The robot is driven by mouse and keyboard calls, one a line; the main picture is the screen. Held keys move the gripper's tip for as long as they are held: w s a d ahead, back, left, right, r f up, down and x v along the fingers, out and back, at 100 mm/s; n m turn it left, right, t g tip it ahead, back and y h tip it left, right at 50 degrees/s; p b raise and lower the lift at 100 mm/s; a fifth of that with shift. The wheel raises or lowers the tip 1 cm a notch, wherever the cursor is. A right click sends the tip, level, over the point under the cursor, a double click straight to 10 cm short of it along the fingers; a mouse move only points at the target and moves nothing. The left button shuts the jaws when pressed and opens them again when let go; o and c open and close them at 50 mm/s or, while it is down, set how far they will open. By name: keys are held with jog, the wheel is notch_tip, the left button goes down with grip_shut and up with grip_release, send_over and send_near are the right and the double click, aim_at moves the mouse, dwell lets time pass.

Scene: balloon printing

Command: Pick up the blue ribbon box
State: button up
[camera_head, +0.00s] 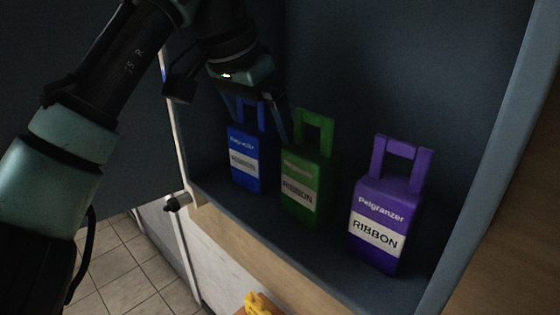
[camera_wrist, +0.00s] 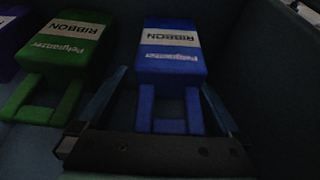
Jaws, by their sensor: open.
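The blue ribbon box (camera_head: 247,160) stands upright at the left end of the shelf, with a blue loop handle on top and a white label on its front. My gripper (camera_head: 255,112) is open above it, with its fingers on either side of the handle. In the wrist view the blue box (camera_wrist: 171,66) appears upside down, and its handle (camera_wrist: 168,126) lies between the open fingers of my gripper (camera_wrist: 166,100). Whether a finger touches the handle, I cannot tell.
A green ribbon box (camera_head: 305,183) stands close to the right of the blue one, with its handle near my right finger. A purple ribbon box (camera_head: 385,220) stands farther right. The shelf (camera_head: 335,235) has side walls, and the left wall is close to the blue box.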

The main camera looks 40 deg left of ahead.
jog(key=shift+w+f, duration=0.35)
jog(key=shift+f, duration=0.05)
jog(key=shift+s+a+r, duration=0.2)
jog(key=shift+s+a, duration=0.05)
jog(key=shift+s, duration=0.2)
jog(key=shift+s+a+r, duration=0.15)
jog(key=shift+s+a, duration=0.05)
jog(key=shift+s, duration=0.25)
jog(key=shift+c, duration=0.7)
jog(key=shift+w+d, duration=0.25)
jog(key=shift+w, duration=0.15)
jog(key=c, duration=0.5)
jog(key=shift+f, duration=0.1)
jog(key=shift+c, duration=1.1)
jog(key=shift+s+a, duration=0.1)
jog(key=shift+s, duration=0.1)
jog(key=c, duration=0.5)
jog(key=shift+w, duration=0.15)
